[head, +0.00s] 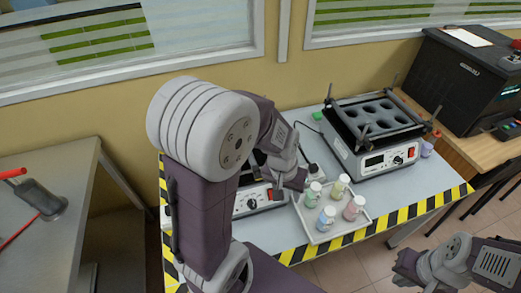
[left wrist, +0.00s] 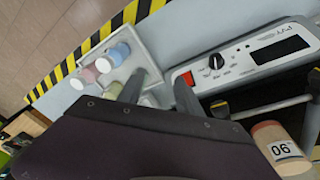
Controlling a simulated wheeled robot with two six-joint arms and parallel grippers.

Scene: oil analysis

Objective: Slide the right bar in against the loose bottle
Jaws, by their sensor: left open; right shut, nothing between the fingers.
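In the head view my left arm hides the bottle and most of that shaker (head: 255,200). Whether bar and bottle touch cannot be told. My left gripper (head: 283,172) is over the front right part of this shaker. Its two fingers stand apart and empty in the left wrist view (left wrist: 160,80). My right gripper (head: 405,266) is shut and empty at the lower right, off the table.
A white tray (head: 328,236) with several capped bottles stands just right of the near shaker. A second shaker (head: 372,160) with a holed rack stands behind it to the right. A black machine (head: 462,75) is on the far right desk. Striped tape marks the table's front edge.

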